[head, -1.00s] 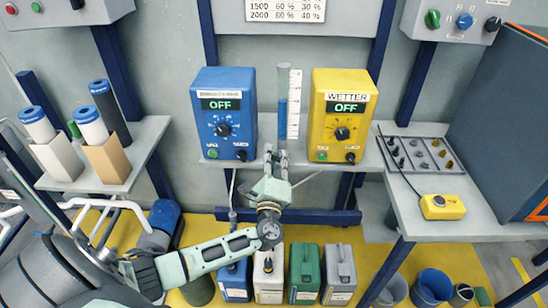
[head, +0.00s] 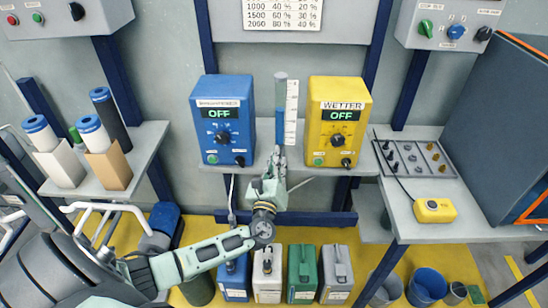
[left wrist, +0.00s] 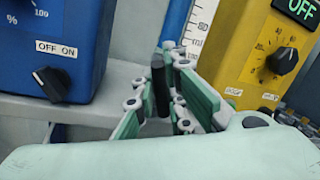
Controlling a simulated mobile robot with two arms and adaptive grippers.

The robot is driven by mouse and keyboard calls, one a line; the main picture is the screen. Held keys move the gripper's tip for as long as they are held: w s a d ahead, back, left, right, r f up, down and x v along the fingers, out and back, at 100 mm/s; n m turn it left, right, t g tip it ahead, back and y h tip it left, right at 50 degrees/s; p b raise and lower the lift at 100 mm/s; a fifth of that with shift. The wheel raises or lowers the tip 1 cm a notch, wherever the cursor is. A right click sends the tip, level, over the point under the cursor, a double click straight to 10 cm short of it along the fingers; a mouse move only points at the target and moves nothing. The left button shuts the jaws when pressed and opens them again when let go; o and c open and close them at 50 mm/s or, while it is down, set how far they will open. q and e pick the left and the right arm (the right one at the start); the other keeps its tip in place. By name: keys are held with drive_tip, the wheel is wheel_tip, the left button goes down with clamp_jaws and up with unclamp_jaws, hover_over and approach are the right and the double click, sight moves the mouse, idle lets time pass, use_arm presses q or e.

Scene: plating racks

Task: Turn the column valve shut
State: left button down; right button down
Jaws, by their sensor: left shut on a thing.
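The column (head: 280,125) is a clear upright tube with blue liquid and a white scale. It stands between the blue and yellow boxes, and its lower part shows in the left wrist view (left wrist: 176,20). My left gripper (head: 278,155) is at the foot of the column. In the left wrist view its fingers (left wrist: 168,62) are closed around a small dark upright piece, the column valve's handle (left wrist: 158,82). The fingers hide much of the valve, so its exact angle cannot be told. My right gripper is in neither view.
The blue box (head: 222,95) and yellow box (head: 340,90), both reading OFF, stand close on either side. Several canisters (head: 301,265) stand below the shelf. A side table (head: 420,215) at right holds a tray and a yellow button box (head: 434,210).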

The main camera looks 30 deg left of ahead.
use_arm(q)
drive_tip(key=m, duration=0.1)
drive_tip(key=m+p, duration=0.2)
drive_tip(key=shift+w+d+r+h, duration=0.15)
drive_tip(key=shift+d+r+h, duration=0.1)
drive_tip(key=shift+h, duration=0.15)
drive_tip(key=shift+w+d+f+m+p, duration=0.15)
drive_tip(key=shift+m+p, duration=0.4)
drive_tip(key=shift+m, duration=0.45)
drive_tip(key=c, duration=1.8)
unclamp_jaws()
